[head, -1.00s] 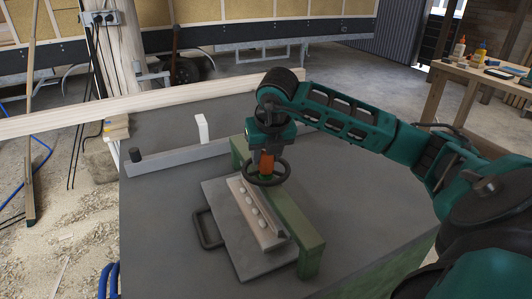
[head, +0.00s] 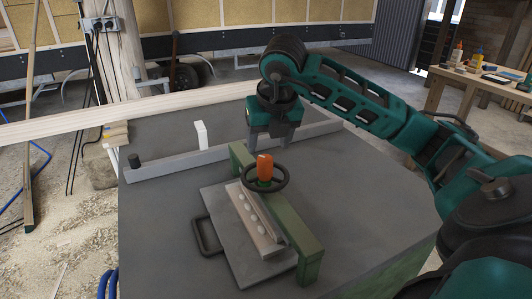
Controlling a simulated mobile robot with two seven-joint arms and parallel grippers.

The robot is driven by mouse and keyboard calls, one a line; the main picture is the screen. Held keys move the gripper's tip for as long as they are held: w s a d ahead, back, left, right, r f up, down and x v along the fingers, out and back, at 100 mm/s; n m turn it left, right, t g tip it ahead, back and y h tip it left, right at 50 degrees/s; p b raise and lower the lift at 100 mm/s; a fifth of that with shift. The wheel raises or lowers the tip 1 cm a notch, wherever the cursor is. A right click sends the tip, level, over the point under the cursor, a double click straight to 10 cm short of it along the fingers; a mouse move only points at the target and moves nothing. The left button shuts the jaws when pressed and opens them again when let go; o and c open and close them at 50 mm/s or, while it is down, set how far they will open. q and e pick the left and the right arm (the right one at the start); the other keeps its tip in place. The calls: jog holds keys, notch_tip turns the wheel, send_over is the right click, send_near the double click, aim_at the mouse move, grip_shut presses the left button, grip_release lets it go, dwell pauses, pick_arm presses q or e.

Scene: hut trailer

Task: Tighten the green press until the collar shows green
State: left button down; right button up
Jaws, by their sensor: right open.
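The green press (head: 307,262) stands on the grey bench top, its beam running from the back left to the front right. A black handwheel (head: 284,183) with an upright orange grip (head: 265,167) sits on it. The collar below the wheel is too small and hidden to read its colour. Under the beam, a pale bar with several round studs (head: 252,213) lies on a grey plate (head: 235,262). My right gripper (head: 271,146) is open and empty, pointing down behind the handwheel and apart from it. My left gripper is out of view.
A grey rail (head: 180,164) crosses the bench behind the press, with a white upright block (head: 201,133) and a black knob (head: 135,161) near it. The plate has a dark loop handle (head: 204,238). The bench top right of the press is clear.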

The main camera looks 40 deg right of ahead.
jog(key=v, duration=0.5)
jog(key=shift+s+r, duration=0.1)
jog(key=shift+r, duration=0.05)
dwell(0.9)
